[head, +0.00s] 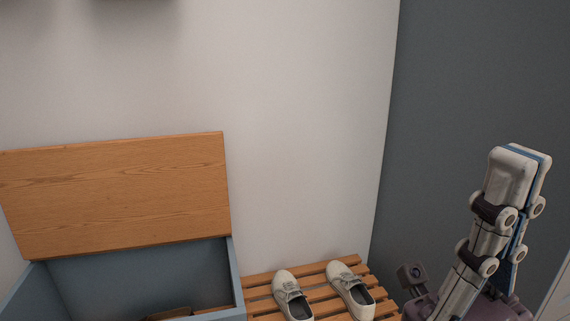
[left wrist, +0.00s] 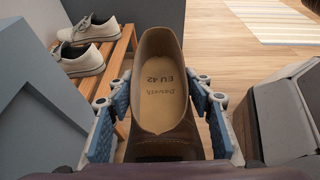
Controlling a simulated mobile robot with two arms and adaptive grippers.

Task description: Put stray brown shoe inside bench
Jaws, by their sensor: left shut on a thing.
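The brown shoe (left wrist: 160,85) fills the middle of the left wrist view, its open top and tan insole marked "EU 42" facing the camera. My left gripper (left wrist: 160,105) is shut on it, a blue-padded finger on each side. The blue-grey bench (head: 237,281) stands open at the lower left of the head view, its wooden lid (head: 115,192) raised against the wall. A brown thing shows inside at the bottom edge, mostly cut off. My right gripper (head: 518,165) is raised at the right, its fingers together and nothing visible between them.
A slatted wooden rack (head: 262,284) stands right of the bench with two pale shoes, one on the left (head: 291,294) and one on the right (head: 350,289). A dark grey wall (head: 460,90) rises behind my right arm. A striped rug (left wrist: 275,22) lies on the wooden floor.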

